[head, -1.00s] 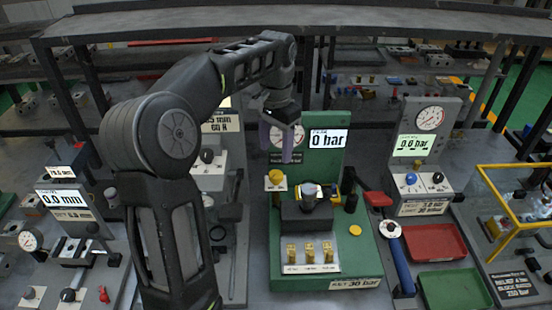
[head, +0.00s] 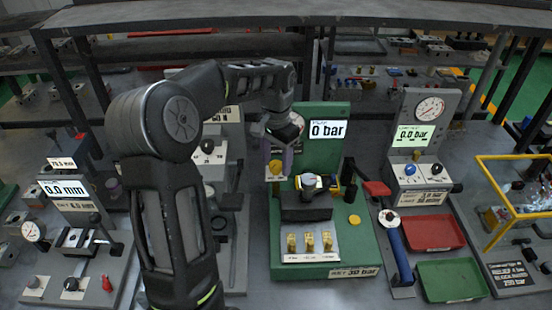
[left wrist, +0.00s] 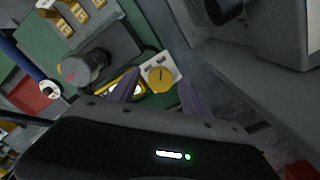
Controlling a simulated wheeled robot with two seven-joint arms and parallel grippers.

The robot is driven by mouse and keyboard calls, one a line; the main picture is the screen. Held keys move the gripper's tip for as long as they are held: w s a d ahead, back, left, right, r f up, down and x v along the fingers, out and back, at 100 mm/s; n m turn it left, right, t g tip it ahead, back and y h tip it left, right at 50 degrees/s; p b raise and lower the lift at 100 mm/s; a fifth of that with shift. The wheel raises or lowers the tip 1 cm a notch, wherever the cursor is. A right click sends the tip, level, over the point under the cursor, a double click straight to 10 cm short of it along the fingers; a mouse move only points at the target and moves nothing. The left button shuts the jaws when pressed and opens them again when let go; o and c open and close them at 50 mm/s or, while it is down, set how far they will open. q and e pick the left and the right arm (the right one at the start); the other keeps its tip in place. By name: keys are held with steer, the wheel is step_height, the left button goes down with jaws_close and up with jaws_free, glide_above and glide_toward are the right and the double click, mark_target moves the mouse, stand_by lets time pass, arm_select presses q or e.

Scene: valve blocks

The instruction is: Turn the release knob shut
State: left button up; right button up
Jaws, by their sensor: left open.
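A yellow knob (head: 277,169), which looks like the release knob, is on a white plate at the left of the green test station (head: 355,262). In the left wrist view the yellow knob (left wrist: 161,77) shows a dark line across its face. My left gripper (head: 278,158) is open, with its purple fingers close above the knob. In the left wrist view the fingers (left wrist: 160,92) lie on either side of the knob; I cannot tell whether they touch it. A display (head: 328,130) on the station's back panel reads 0 bar. My right gripper is not in view.
A dark valve block (head: 306,213) and several brass pieces (head: 309,242) are right of and in front of the knob. A blue lever (head: 401,258), a red tray (head: 432,232) and a green tray (head: 452,281) lie further right. A grey station stands close at the left.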

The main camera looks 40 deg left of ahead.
arm_select(q)
steer(key=shift+c, duration=0.3)
jaws_close()
stand_by(0.3)
